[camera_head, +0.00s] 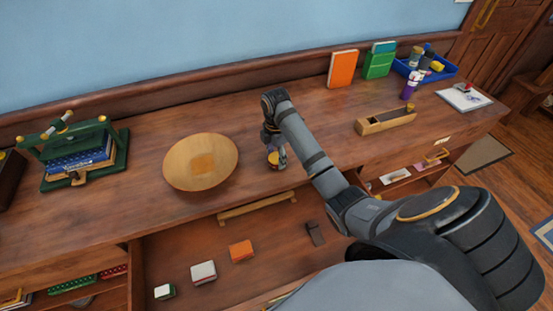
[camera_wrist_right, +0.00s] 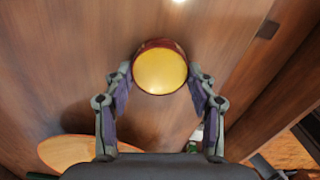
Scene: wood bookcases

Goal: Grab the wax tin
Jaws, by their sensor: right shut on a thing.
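The wax tin (camera_wrist_right: 160,71) is round, with a yellow top and a dark red rim. In the right wrist view it sits between the fingertips of my right gripper (camera_wrist_right: 160,80), which is shut on it with a finger on each side. In the head view the right gripper (camera_head: 275,150) points down at the bench top, and a small yellow part of the tin (camera_head: 274,158) shows at its fingers. Whether the tin touches the wood is hard to tell. My left gripper is not in view.
A round wooden plate (camera_head: 183,172) lies left of the gripper. A green book press (camera_head: 106,158) stands farther left. A wooden plane (camera_head: 385,122), orange book (camera_head: 342,69) and blue tray (camera_head: 447,72) are to the right. An open drawer (camera_head: 190,245) with small boxes is in front.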

